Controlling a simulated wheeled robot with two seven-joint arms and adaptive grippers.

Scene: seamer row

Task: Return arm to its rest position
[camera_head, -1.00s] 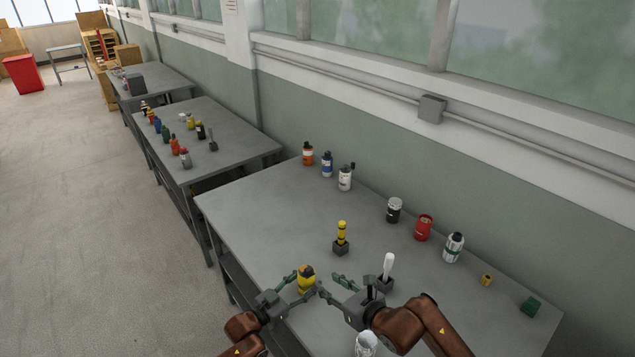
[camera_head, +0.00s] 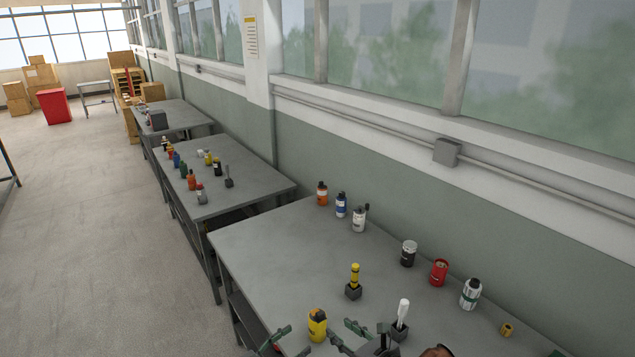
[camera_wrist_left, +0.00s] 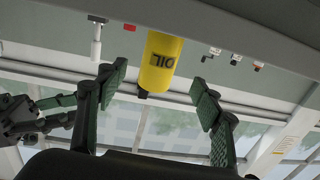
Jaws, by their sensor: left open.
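A yellow oil bottle (camera_head: 317,328) with a dark top stands upright on the near grey bench (camera_head: 265,235). My left gripper (camera_head: 297,340) is low in the head view, just short of the bottle, and partly cut off by the bottom edge. In the left wrist view, which is upside down, the bottle (camera_wrist_left: 161,62) shows beyond and between the spread left fingers (camera_wrist_left: 158,84), with gaps on both sides. The left gripper is open and empty. My right gripper (camera_head: 341,329) is to the right of the bottle, its fingers apart with nothing between them.
A yellow-handled tool (camera_head: 354,281) and a white-handled tool (camera_head: 402,316) stand in dark blocks. Several bottles and cans, such as a red can (camera_head: 439,272), line the wall side. The bench's left middle is clear.

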